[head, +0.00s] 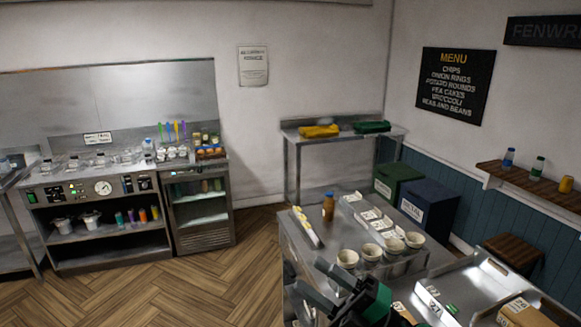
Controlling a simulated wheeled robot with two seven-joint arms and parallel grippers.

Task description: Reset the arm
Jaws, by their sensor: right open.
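My right gripper (311,282) shows at the bottom of the head view, with dark fingers and a green and black body. It is open, with nothing seen between its fingers. It is in front of the near left part of the steel counter (297,243), close to the row of cups (347,258). I cannot tell its exact height over the counter. My left gripper is not in view.
A brown bottle (328,208) stands on the counter beside a labelled rack (368,217). A steel tray (470,290) lies at the right. Green (396,180) and blue (428,203) bins stand behind. Wooden floor (170,285) at the left is clear.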

